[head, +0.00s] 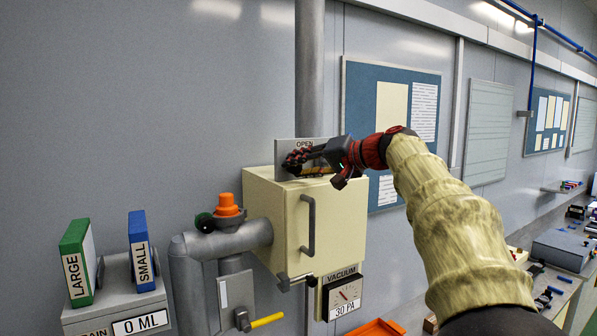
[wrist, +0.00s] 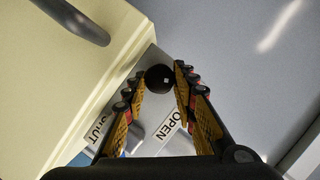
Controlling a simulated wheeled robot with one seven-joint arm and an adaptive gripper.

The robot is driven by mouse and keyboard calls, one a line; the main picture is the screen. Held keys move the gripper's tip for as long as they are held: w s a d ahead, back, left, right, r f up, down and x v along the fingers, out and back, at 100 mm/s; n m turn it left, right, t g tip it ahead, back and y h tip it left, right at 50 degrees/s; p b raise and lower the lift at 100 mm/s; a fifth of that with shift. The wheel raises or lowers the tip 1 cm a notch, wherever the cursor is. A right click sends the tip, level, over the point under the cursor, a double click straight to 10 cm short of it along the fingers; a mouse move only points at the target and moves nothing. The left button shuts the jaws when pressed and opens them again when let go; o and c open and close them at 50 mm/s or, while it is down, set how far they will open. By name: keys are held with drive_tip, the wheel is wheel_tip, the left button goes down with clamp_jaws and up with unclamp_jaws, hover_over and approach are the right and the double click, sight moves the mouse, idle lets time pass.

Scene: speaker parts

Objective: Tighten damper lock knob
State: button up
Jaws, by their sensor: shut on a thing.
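The damper lock knob (wrist: 160,78) is a round black knob with a small pale mark, seen in the wrist view in front of a grey metal plate (wrist: 152,57). The plate carries an OPEN label (wrist: 171,125) and a partly hidden SHUT label (wrist: 96,131). In the head view the plate (head: 284,149) stands above the top of a cream box, with OPEN at its top. My gripper (head: 297,163) is in front of the plate there and hides the knob. In the wrist view my gripper (wrist: 161,79) has its two fingertips on either side of the knob, shut on it.
The cream box (head: 278,216) has a door handle (head: 308,224) below my gripper. A vacuum gauge (head: 344,294) reads 30 PA. At left are a pipe with an orange cap (head: 228,205), a yellow-handled valve (head: 266,320), and green (head: 77,262) and blue (head: 141,251) blocks.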

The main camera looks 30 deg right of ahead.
drive_tip(key=m, duration=0.1)
drive_tip(key=m+t+y+b, duration=0.1)
drive_tip(key=m, duration=0.1)
drive_tip(key=m+b, duration=0.1)
drive_tip(key=shift+d+f+m+t+y, duration=0.1)
drive_tip(key=shift+f+m+t+y, duration=0.2)
drive_tip(key=shift+y, duration=0.1)
idle(0.4)
drive_tip(key=o, duration=1.1)
drive_tip(key=shift+o, duration=0.3)
drive_tip(key=shift+s, duration=0.15)
drive_tip(key=v, duration=0.7)
drive_tip(key=shift+s+d, duration=0.25)
drive_tip(key=shift+s, duration=0.05)
drive_tip(key=shift+r, duration=0.1)
